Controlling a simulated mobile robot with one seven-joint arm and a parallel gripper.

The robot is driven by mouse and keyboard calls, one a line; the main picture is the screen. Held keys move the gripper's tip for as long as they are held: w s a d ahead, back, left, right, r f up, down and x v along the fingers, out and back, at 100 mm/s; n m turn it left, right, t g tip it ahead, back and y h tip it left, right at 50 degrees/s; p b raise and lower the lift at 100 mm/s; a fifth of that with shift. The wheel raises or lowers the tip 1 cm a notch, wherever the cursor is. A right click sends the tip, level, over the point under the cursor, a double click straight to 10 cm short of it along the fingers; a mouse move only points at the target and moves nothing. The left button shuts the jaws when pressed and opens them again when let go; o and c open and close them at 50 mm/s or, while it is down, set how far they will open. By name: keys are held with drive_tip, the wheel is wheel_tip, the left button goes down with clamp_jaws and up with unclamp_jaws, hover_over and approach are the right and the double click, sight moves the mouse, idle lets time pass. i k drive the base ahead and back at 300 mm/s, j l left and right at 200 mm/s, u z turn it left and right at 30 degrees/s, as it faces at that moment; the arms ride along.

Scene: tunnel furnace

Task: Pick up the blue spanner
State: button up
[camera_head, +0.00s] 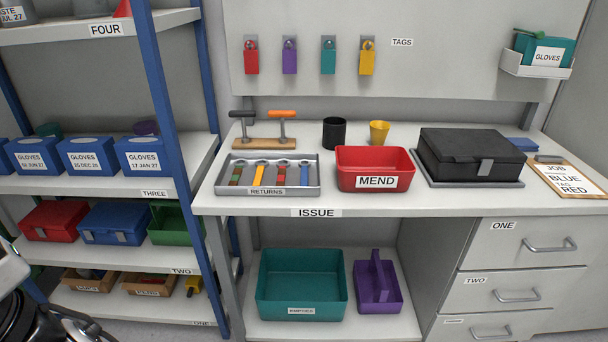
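The blue spanner (304,176) lies in the grey RETURNS tray (226,190) on the bench, in the rightmost place of a row of several spanners. A red spanner (282,176) lies just left of it, then a yellow one (259,176) and a green one (237,175). Their heads point to the back of the tray. A part of my arm (45,315) shows at the lower left edge, far from the tray. I cannot make out the gripper's fingers in this view.
The red MEND box (375,182) stands right of the tray. A wooden block with two upright handled tools (264,143) stands behind it. A black cup (334,133), a yellow cup (379,132) and a black case (470,154) are also on the bench (440,201). A blue shelf post (158,95) rises left.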

sight(304, 175)
drive_tip(key=l+u, duration=0.1)
drive_tip(key=u, duration=0.35)
drive_tip(key=l+u, duration=0.15)
drive_tip(key=u, duration=0.3)
drive_tip(key=l+u, duration=0.65)
drive_tip(key=l, duration=0.3)
drive_tip(key=k+l, duration=0.1)
drive_tip(key=l, duration=0.4)
drive_tip(key=l+u, duration=0.1)
drive_tip(key=l, duration=0.35)
drive_tip(key=k+l+u, duration=0.1)
drive_tip(key=l, duration=0.35)
drive_tip(key=i+l, duration=0.25)
drive_tip(key=i, duration=0.2)
